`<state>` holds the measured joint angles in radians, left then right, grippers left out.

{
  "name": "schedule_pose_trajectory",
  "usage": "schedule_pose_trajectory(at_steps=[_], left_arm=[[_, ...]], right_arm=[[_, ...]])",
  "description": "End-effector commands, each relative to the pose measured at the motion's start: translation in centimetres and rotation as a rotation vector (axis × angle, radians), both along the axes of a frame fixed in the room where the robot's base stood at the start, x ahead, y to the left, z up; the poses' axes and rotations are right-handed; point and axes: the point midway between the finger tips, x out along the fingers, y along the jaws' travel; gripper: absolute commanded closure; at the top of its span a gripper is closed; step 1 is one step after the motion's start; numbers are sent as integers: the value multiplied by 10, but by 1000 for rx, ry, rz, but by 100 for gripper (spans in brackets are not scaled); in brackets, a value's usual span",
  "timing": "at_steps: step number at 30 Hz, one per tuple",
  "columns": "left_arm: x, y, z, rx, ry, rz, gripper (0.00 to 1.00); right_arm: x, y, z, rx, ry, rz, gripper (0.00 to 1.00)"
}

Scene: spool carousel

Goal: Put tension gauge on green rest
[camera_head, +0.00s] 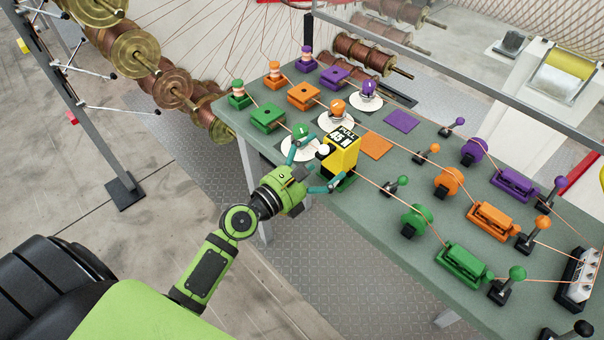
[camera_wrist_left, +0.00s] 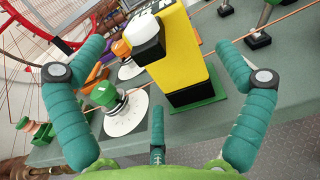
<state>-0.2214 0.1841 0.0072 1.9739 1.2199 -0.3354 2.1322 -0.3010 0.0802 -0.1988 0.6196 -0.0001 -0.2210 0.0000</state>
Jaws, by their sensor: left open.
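The tension gauge (camera_head: 343,148) is a yellow block with a dark panel reading "PULL 45 N" and a white knob on its side. It stands upright on the green rest (camera_head: 346,182), a flat green square on the table, of which only an edge shows. In the left wrist view the gauge (camera_wrist_left: 180,62) has a black foot over the green rest (camera_wrist_left: 196,106). My left gripper (camera_head: 312,166) is open, with its fingers spread on the near side of the gauge. My right gripper is in neither view.
A green-topped dial (camera_head: 300,146) stands just left of the gauge. An orange rest (camera_head: 376,145) and a purple rest (camera_head: 401,121) lie bare behind it. An orange thread runs right from the gauge area to the green wheel (camera_head: 416,220). Levers and clamps crowd the table's right side.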

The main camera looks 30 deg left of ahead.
Motion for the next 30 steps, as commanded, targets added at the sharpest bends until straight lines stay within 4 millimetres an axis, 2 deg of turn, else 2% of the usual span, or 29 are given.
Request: schedule_pose_trajectory(at_steps=[3,9,15,22,23,26,29,30], left_arm=[[-26,9,-4,2,2,-1,0],[-52,19,-3,2,0,-1,0],[-61,22,0,1,-1,-1,0],[-61,23,-4,16,4,2,0],[-60,24,-10,38,8,6,0],[-57,29,-54,199,47,22,0],[-62,37,-136,515,122,5,0],[-70,40,-174,672,155,-27,0]], right_arm=[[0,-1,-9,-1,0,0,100],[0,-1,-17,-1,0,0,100],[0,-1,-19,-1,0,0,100],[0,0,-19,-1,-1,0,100],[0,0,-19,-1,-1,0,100],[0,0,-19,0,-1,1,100],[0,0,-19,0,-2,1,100],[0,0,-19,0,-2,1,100]])
